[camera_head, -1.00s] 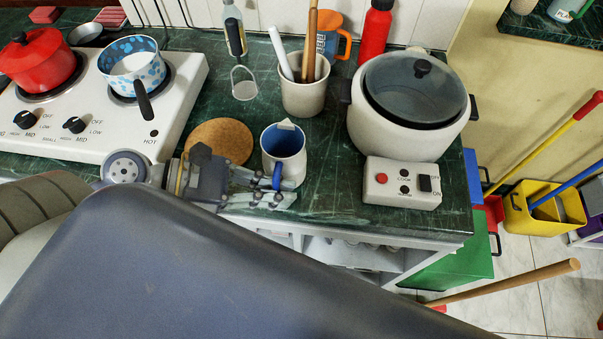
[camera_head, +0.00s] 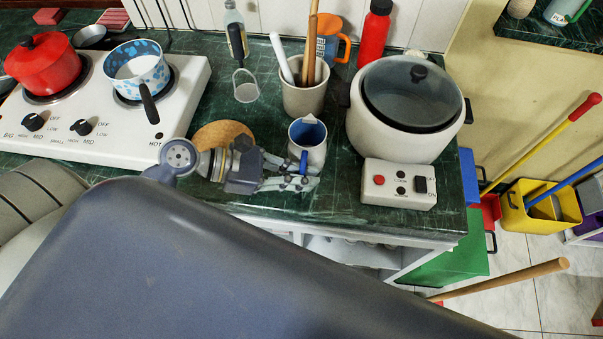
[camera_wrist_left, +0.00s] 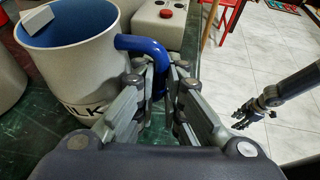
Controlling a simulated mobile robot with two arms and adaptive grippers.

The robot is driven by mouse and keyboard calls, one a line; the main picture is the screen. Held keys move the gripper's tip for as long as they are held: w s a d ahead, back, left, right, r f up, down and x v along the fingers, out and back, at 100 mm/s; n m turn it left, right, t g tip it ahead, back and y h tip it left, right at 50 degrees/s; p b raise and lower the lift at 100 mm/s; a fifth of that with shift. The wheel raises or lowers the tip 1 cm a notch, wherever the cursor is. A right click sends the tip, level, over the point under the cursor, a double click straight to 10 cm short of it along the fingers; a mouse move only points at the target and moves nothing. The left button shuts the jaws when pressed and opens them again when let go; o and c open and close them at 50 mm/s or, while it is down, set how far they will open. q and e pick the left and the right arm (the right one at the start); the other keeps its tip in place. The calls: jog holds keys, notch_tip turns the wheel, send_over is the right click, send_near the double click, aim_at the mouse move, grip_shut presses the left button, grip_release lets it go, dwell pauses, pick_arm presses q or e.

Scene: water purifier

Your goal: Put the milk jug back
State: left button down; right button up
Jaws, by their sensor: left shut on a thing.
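The milk jug (camera_head: 314,152) is a white cup with a blue inside, a blue handle and a white piece at its rim. It is over the front part of the counter, between the cork mat and the rice cooker. In the left wrist view the jug (camera_wrist_left: 88,62) looks about upright, with part of its lettering showing. My left gripper (camera_wrist_left: 160,82) is shut on its blue handle (camera_wrist_left: 145,46). I cannot tell whether the jug's base touches the counter. My right gripper (camera_wrist_left: 243,115) shows small at the right of the left wrist view, apart from the jug.
The rice cooker (camera_head: 370,128) and its control box (camera_head: 399,194) stand right of the jug. A utensil holder (camera_head: 304,98) is just behind it. The cork mat (camera_head: 222,131) is partly hidden behind my left gripper. The stove (camera_head: 190,95) with two pots is at left.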

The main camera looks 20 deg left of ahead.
pick_arm(q)
jog(key=shift+f, duration=0.15)
jog(key=c, duration=1.7)
grip_release()
jog(key=shift+r, duration=0.2)
jog(key=shift+s+a, duration=0.15)
jog(key=shift+a, duration=0.2)
jog(key=shift+b+v, duration=1.05)
jog(key=shift+v, duration=4.65)
